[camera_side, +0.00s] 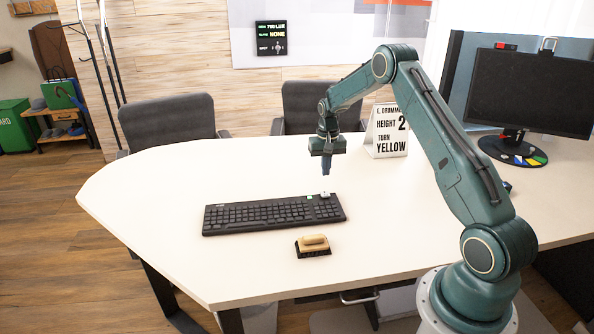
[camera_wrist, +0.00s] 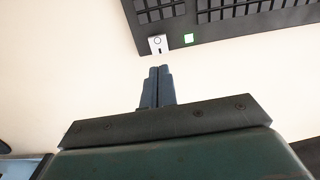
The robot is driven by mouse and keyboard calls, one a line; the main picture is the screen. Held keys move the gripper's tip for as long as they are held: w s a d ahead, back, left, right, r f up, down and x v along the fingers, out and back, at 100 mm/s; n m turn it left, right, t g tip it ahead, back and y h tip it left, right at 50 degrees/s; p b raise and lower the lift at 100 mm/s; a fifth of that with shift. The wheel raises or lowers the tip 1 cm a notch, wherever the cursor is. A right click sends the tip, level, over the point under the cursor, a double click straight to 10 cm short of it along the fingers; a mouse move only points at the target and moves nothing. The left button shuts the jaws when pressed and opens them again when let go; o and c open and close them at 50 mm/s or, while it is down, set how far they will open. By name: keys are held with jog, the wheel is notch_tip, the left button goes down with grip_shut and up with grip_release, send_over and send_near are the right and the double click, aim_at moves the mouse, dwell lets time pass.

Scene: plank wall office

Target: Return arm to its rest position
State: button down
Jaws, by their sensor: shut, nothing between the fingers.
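My gripper (camera_side: 326,170) hangs pointing down above the white table, just behind the right end of the black keyboard (camera_side: 272,214). In the wrist view my gripper (camera_wrist: 158,70) has its two fingers together, shut and empty. A small white block with a dark mark (camera_wrist: 158,44) sits at the keyboard's edge just beyond the fingertips; it also shows in the side view (camera_side: 324,195). My arm is bent high over the right side of the table.
A wooden-handled brush (camera_side: 313,245) lies in front of the keyboard. A white sign card (camera_side: 388,131) stands behind my gripper to the right. A monitor (camera_side: 530,92) stands at the far right, with a round coloured base. The left part of the table (camera_side: 150,180) is clear.

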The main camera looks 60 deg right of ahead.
dwell(0.3)
jog(key=s+a+r+n+t, duration=0.15)
jog(key=s+a+r, duration=0.25)
jog(key=a+r, duration=0.65)
jog(key=s+a+r+n+t, duration=0.1)
jog(key=s+a+r+n, duration=0.25)
jog(key=a+r, duration=0.7)
jog(key=s+a+r+n+t, duration=0.1)
jog(key=s+a, duration=0.2)
jog(key=s, duration=0.4)
jog(key=s+a+r+n+t, duration=0.1)
jog(key=s+a+r, duration=0.1)
jog(key=s, duration=0.6)
jog(key=s+a+r+n+t, duration=0.1)
jog(key=s+a+r+n, duration=0.1)
jog(key=s+a, duration=0.2)
jog(key=shift+s+a+r, duration=0.25)
jog(key=shift+s+a, duration=0.05)
jog(key=shift+s, duration=1.45)
